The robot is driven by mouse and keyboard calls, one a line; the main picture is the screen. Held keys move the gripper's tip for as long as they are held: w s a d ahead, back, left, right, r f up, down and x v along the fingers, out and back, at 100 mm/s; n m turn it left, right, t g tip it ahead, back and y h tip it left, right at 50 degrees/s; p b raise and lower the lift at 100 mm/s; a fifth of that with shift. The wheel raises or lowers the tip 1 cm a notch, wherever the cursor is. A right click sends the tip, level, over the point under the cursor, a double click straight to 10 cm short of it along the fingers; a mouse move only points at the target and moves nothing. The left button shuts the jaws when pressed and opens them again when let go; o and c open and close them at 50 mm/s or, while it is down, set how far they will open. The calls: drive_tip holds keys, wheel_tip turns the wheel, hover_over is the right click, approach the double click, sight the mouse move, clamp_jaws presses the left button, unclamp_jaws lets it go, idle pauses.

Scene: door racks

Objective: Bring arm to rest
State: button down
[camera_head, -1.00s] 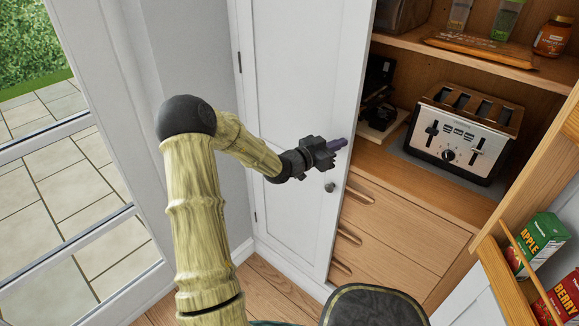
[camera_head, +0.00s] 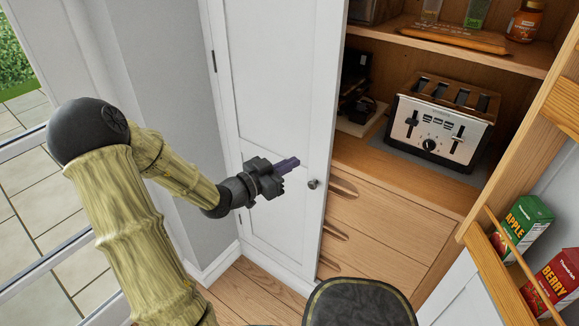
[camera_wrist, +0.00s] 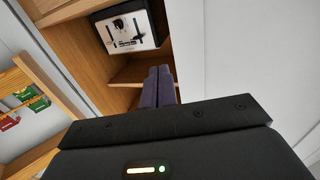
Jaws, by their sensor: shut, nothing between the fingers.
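My gripper (camera_head: 289,164) is in front of the white cupboard door (camera_head: 268,80) at the left, a little left of its round knob (camera_head: 313,184). Its purple fingers are together with nothing between them, and they point right. In the head view the gripper appears clear of the knob. My arm is bent, with its elbow at the left by the grey wall. In the wrist view the shut fingers (camera_wrist: 158,86) point toward the open cupboard, with the white door close on their right.
A toaster (camera_head: 440,125) stands on the cupboard counter above wooden drawers (camera_head: 385,230). The right door's wooden rack (camera_head: 490,265) holds a green apple carton (camera_head: 522,222) and a red berry carton (camera_head: 555,285). A glazed door is at far left. Wooden floor (camera_head: 255,290) shows below.

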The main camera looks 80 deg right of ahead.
drive_tip(key=shift+s+a, duration=0.1)
drive_tip(key=shift+s, duration=0.1)
idle(0.5)
drive_tip(key=w+a+f+n+t+p, duration=0.25)
drive_tip(key=w+n+t, duration=0.55)
drive_tip(key=w, duration=1)
drive_tip(key=w+a+n+t+y+p, duration=0.4)
drive_tip(key=w+a+t, duration=0.4)
drive_tip(key=w+a, duration=0.6)
drive_tip(key=w+a+r+n+t+y+p, duration=0.1)
drive_tip(key=w+a+n+y, duration=0.25)
drive_tip(key=a, duration=0.55)
drive_tip(key=w+a+r+n+t+y+p, duration=0.1)
drive_tip(key=w+a+r+n+y, duration=0.2)
drive_tip(key=a, duration=0.7)
drive_tip(key=s+a+r+n+g+y+p, duration=0.1)
drive_tip(key=s+a+n, duration=0.2)
drive_tip(key=a, duration=0.3)
drive_tip(key=s+a+r+n+g+y, duration=0.1)
drive_tip(key=s+a+n, duration=0.3)
drive_tip(key=a+n, duration=0.1)
drive_tip(key=shift+a+g+p, duration=0.4)
drive_tip(key=shift+a, duration=0.2)
